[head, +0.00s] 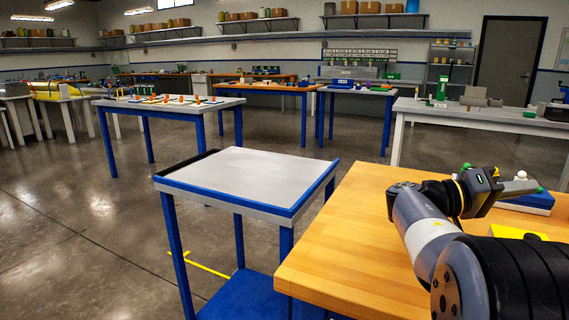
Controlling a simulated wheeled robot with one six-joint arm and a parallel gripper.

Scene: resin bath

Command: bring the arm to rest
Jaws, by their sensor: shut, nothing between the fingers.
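My arm rises from the lower right corner and bends above the wooden table (340,235). My gripper (526,186) is at the arm's far end, pointing right, near the right edge of the head view. It is shut and holds nothing. It is small here, and its fingers are hard to make out. A blue box (530,203) on the wooden table is just beyond and below the gripper, partly hidden by the arm. I cannot tell from this view how far apart they are.
A yellow item (517,233) lies on the wooden table behind my arm. The table's left part is bare. A blue cart (245,180) with an empty grey top stands to the left. A grey bench (470,115) with several items stands behind. Open floor (80,220) lies left.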

